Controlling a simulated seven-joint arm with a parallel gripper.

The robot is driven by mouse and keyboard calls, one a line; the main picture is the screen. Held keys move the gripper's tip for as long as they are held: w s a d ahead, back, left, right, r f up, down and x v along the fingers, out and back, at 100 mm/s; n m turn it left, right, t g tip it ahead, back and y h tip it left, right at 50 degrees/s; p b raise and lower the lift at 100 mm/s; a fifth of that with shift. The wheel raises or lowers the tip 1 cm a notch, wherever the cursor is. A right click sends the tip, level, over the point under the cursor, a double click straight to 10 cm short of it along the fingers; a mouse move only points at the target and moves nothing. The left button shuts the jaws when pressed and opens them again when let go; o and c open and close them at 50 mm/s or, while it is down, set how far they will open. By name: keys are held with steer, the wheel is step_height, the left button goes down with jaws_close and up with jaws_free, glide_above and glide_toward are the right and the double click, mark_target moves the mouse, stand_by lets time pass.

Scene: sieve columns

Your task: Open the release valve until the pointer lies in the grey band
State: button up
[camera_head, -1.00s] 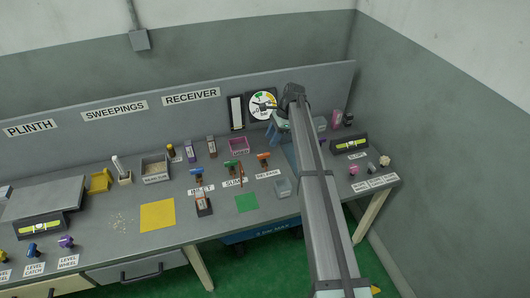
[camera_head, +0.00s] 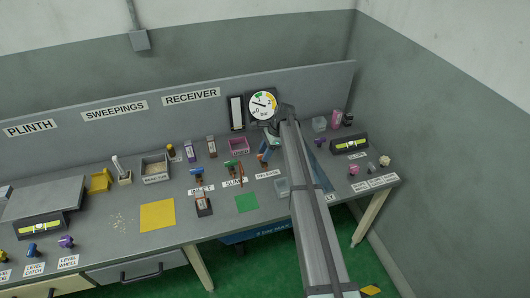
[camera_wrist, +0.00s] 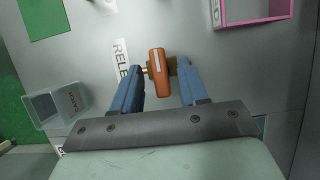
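The release valve's orange handle (camera_wrist: 158,80) stands upright to the picture between the two blue fingers of my gripper (camera_wrist: 158,70) in the wrist view. The fingers are open, one on each side, with a small gap visible beside the handle. A label starting "RELE" lies left of it, partly covered by a finger. In the head view my gripper (camera_head: 265,150) is at the orange valve (camera_head: 261,158), which it partly hides. The round gauge (camera_head: 263,105) on the back panel has a white face with green and yellow marks and a dark pointer. I cannot make out a grey band.
A blue-handled valve (camera_head: 197,172) and a green-handled valve (camera_head: 231,165) stand to the left. A pink tray (camera_head: 238,145) is behind them. A clear bin (camera_head: 283,187) and a green mat (camera_head: 247,203) lie in front.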

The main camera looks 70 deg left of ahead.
jaws_close()
steer(key=shift+n, duration=0.4)
steer(key=n, duration=0.1)
steer(key=n+h, duration=0.1)
steer(key=shift+a+n, duration=0.2)
steer(key=shift+n, duration=0.2)
steer(key=n+h, duration=0.1)
steer(key=n, duration=0.1)
steer(key=n+t+h, duration=0.1)
steer(key=n, duration=0.1)
steer(key=shift+s+a+n, duration=0.1)
steer(key=shift+n, duration=0.2)
steer(key=n+t+h, duration=0.1)
steer(key=n, duration=0.3)
steer(key=shift+s, duration=0.1)
steer(key=shift+s+n+t+h, duration=0.15)
steer(key=shift+n+t, duration=0.35)
steer(key=shift+n, duration=0.75)
steer(key=shift+w+n+t+h, duration=0.15)
steer(key=shift+n+t, duration=0.35)
steer(key=shift+n, duration=0.75)
steer(key=shift+s, duration=0.1)
steer(key=shift+o, duration=0.2)
jaws_free()
